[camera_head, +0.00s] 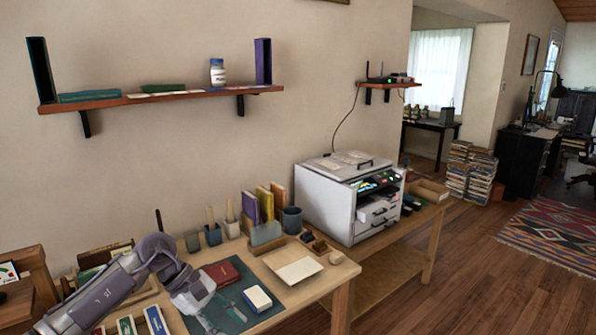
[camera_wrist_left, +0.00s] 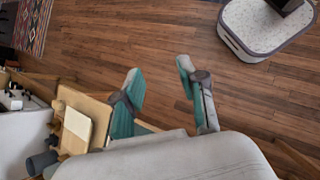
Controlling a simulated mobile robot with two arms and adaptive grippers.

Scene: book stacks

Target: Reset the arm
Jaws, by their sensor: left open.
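My left arm (camera_head: 115,290) comes in from the lower left in the head view. Its left gripper (camera_head: 226,316) hangs over the front part of the wooden table (camera_head: 342,272), above or beside the dark mat, between the red book (camera_head: 221,273) and the white-topped block (camera_head: 257,299). In the left wrist view the teal fingers of the left gripper (camera_wrist_left: 160,74) are spread apart with nothing between them, and the wooden floor shows beyond. My right gripper is in neither view.
A beige tray (camera_head: 299,271), cups, upright books (camera_head: 264,204) and a white printer (camera_head: 335,198) stand right of the arm. A wall shelf (camera_head: 170,96) hangs above. Floor (camera_head: 480,280) is open at right, with a patterned rug (camera_head: 560,235) and book stacks (camera_head: 470,172).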

